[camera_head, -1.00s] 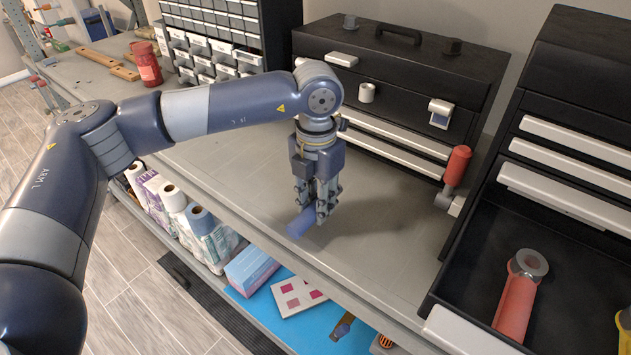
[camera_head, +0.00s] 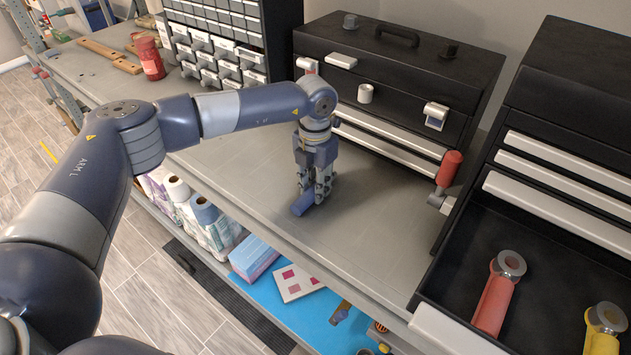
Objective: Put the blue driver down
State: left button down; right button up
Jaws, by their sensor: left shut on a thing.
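The blue driver (camera_head: 302,205) is between the fingertips of my left gripper (camera_head: 314,194), low over the grey workbench top (camera_head: 240,180). Its blue handle end sticks out toward the front left; the rest is hidden behind the fingers. The left gripper points down and is shut on the driver. I cannot tell for sure whether the driver touches the bench. My right gripper does not show.
A black toolbox (camera_head: 400,75) stands behind the gripper. A red-handled tool (camera_head: 448,172) is to its right. An open black drawer (camera_head: 470,275) at the right holds red and yellow tools. Bare bench surrounds the driver. The lower shelf holds paper rolls and boxes.

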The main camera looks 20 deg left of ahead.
pick_arm(q)
jog(key=shift+f, duration=0.1)
jog(key=shift+f, duration=0.15)
jog(key=c, duration=1.3)
grip_release()
jog(key=shift+c, duration=0.2)
jog(key=shift+r, duration=0.35)
jog(key=shift+r+b, duration=0.25)
jog(key=shift+b, duration=0.05)
notch_tip(320, 180, up, 11)
jog(key=b, duration=0.4)
jog(key=shift+r, duration=0.2)
